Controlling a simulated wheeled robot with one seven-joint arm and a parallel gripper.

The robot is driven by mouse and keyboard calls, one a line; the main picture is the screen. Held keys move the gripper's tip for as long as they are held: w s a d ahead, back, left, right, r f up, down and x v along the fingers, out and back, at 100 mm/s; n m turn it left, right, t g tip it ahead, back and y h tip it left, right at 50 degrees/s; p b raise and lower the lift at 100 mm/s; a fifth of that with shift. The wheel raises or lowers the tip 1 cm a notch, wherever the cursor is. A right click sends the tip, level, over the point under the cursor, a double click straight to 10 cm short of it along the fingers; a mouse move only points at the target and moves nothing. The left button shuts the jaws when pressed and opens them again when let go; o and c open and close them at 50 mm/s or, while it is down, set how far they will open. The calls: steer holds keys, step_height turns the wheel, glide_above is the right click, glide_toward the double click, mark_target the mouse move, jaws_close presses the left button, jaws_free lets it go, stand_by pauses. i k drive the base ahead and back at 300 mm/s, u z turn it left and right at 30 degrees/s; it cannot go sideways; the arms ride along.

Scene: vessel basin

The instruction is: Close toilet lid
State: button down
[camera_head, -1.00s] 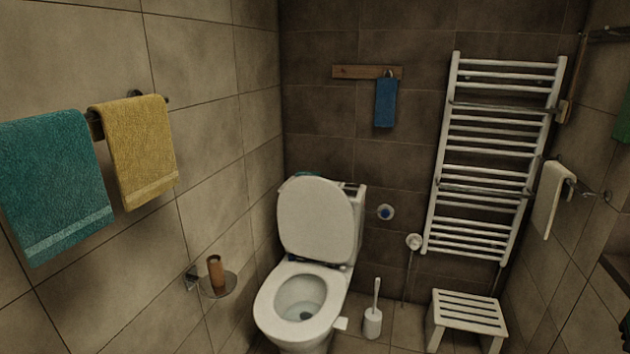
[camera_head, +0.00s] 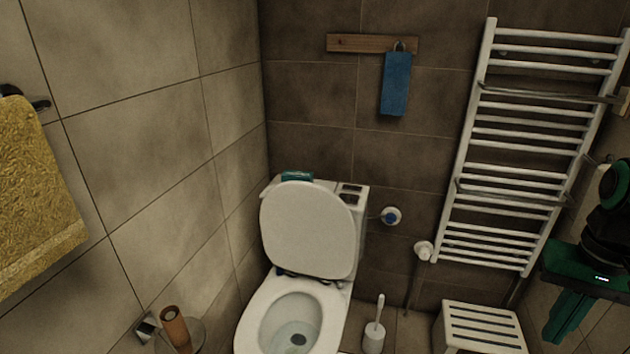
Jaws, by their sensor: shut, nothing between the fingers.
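The white toilet lid (camera_head: 307,229) stands raised, leaning back against the cistern (camera_head: 356,199). The toilet seat (camera_head: 262,312) is down on the bowl, and the open bowl (camera_head: 292,322) shows inside it. My gripper (camera_head: 562,325), green and black, is at the right edge of the view. Its fingers point down and are shut and empty. It is well to the right of the toilet, in front of the towel radiator and stool area, and touches nothing that I can see.
A toilet brush (camera_head: 374,328) stands right of the bowl. A white slatted stool (camera_head: 482,328) and a towel radiator (camera_head: 530,150) are further right.

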mark_target(306, 230)
steer(key=u, duration=0.05)
steer(key=i, duration=0.95)
steer(key=u, duration=0.05)
